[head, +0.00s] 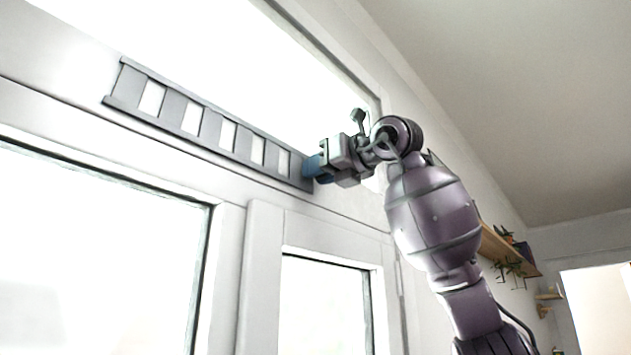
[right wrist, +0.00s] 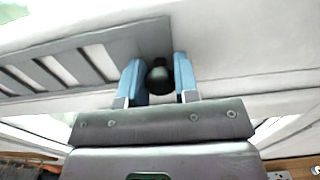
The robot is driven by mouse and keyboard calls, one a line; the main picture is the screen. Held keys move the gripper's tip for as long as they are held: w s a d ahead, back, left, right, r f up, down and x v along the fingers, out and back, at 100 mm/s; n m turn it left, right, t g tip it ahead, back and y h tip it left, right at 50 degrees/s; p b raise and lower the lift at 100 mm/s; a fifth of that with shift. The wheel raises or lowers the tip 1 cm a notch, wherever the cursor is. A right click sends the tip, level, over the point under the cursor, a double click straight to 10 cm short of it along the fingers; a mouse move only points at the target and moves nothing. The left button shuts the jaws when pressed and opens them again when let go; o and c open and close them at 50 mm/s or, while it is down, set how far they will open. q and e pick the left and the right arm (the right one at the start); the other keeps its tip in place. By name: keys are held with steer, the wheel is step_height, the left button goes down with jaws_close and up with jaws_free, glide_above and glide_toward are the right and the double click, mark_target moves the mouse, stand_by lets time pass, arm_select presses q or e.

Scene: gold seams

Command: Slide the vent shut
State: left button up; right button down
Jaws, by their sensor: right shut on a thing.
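The vent (head: 184,113) is a long grey slotted strip on the white window frame, above the panes. Its slots look bright and open in the head view. In the right wrist view the vent (right wrist: 95,55) runs off to the left, and a dark round knob (right wrist: 159,80) sits at its right end. My right gripper (head: 312,167) is at the vent's right end, its blue fingers (right wrist: 158,82) on either side of the knob, shut on it. In the head view the knob is hidden behind the gripper. My left gripper is not in view.
Window panes (head: 95,260) lie below the vent, with a bright opening above it. The wall to the right carries a wooden shelf (head: 508,250) with plants. The frame left of the gripper is clear of loose objects.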

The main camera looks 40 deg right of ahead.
steer(key=shift+a, duration=0.15)
steer(key=c, duration=1.2)
jaws_free()
steer(key=o, duration=0.3)
steer(key=shift+s+a+r, duration=0.1)
steer(key=shift+a, duration=0.1)
steer(key=shift+o, duration=0.2)
steer(key=shift+d, duration=0.2)
steer(key=s+b, duration=0.1)
steer(key=s, duration=0.9)
steer(key=shift+s+d+b, duration=0.3)
steer(key=shift+s+d, duration=0.05)
